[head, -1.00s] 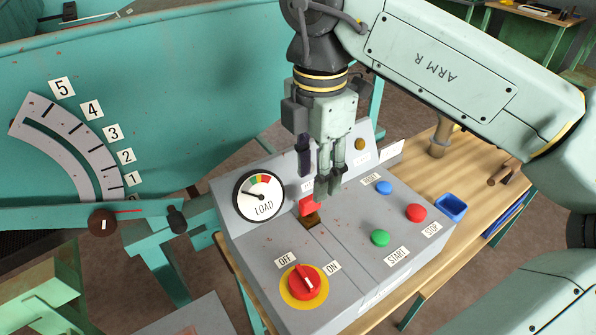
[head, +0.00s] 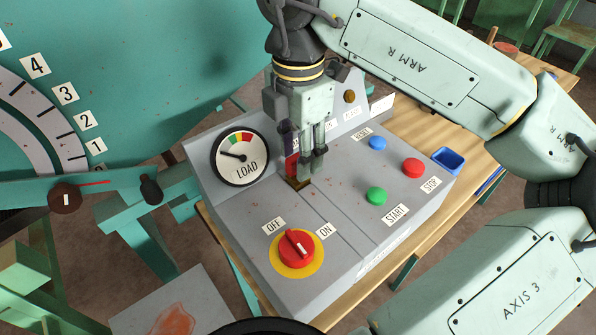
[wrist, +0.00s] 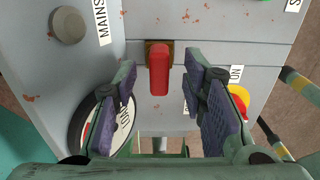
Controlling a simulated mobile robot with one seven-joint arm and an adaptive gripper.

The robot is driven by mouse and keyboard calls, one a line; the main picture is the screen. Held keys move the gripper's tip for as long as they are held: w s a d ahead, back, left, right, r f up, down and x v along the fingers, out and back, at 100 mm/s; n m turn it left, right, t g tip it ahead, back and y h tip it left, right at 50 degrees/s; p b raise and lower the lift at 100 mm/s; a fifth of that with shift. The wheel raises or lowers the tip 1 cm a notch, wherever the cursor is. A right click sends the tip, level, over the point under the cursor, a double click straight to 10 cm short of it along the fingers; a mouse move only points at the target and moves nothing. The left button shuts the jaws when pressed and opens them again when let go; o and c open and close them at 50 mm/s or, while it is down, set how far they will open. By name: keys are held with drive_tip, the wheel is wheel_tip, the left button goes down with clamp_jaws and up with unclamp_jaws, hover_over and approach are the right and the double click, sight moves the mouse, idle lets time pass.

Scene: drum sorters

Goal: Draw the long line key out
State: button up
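The line key shows as a red grip (head: 291,168) standing in a small brass lock plate (head: 297,185) on the sloping grey control panel. In the wrist view the red key (wrist: 159,75) sticks out from the brass plate (wrist: 153,47) toward the camera. My gripper (head: 304,163) is low over the panel at the key. The wrist view shows my gripper (wrist: 160,82) open, one dark ridged pad on each side of the key, with a gap at both sides. The fingers partly hide the key in the head view.
The panel also carries a load gauge (head: 239,157), a red rotary switch (head: 297,250) on a yellow disc, and green (head: 376,195), red (head: 413,168) and blue (head: 377,143) buttons. A blue tray (head: 448,160) lies on the wooden bench to the right. A teal machine stands at left.

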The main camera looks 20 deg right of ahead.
wheel_tip(320, 180, down, 2)
drive_tip(key=shift+f, duration=0.1)
drive_tip(key=shift+c, duration=0.5)
clamp_jaws()
